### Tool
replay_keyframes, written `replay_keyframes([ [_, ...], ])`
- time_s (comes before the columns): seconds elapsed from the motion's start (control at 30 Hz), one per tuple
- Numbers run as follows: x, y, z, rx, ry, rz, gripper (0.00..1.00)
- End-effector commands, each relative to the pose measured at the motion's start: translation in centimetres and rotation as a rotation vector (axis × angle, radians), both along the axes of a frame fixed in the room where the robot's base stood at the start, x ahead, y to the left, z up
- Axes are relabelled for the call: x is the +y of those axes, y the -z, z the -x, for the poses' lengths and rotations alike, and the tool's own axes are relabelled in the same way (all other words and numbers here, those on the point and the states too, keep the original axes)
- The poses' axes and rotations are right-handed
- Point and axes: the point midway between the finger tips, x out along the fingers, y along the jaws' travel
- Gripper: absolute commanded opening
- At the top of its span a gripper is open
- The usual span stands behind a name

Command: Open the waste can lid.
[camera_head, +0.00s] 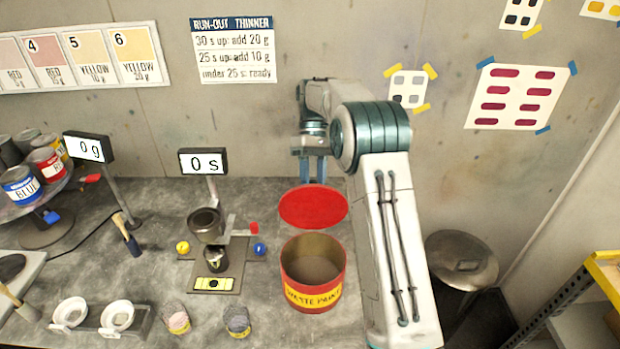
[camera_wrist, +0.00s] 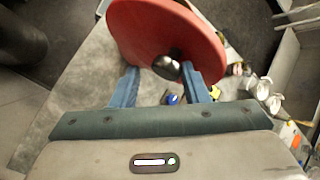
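The waste can (camera_head: 313,293) is a red can with a yellow "WASTE PAINT" label, standing on the bench with its mouth uncovered and its brownish inside showing. Its red lid (camera_head: 313,207) is raised at the back rim, with a plain face toward the head camera. The wrist view shows the lid (camera_wrist: 140,30) tilted, with a dark round knob (camera_wrist: 167,67) on the gripper's side. My gripper (camera_head: 313,172) is behind the lid. In the wrist view its blue fingers (camera_wrist: 160,72) stand apart around the knob, with a gap on the left. Whether the right finger touches it is unclear.
A viscosity cup stand (camera_head: 206,228) with a timer display is left of the can. A grey pot (camera_head: 237,320) and a pink-marked one (camera_head: 177,318) stand in front. A lidded metal bin (camera_head: 461,260) is on the right, past my arm.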

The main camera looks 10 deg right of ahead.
Motion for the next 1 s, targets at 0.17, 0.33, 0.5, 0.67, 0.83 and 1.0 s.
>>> replay_keyframes([
  [0.17,0.13,0.98,0.21,0.017,-0.003,0.003,0.50],
  [0.33,0.49,0.93,0.22,0.017,-0.008,0.001,0.50],
  [0.5,0.63,0.88,0.20,0.016,-0.008,-0.001,0.50],
  [0.67,0.59,0.79,0.18,0.015,-0.007,-0.003,0.50],
  [0.83,0.35,0.54,0.16,0.012,-0.004,-0.003,0.50],
  [1.0,0.16,0.37,0.14,0.011,-0.001,-0.002,0.50],
])
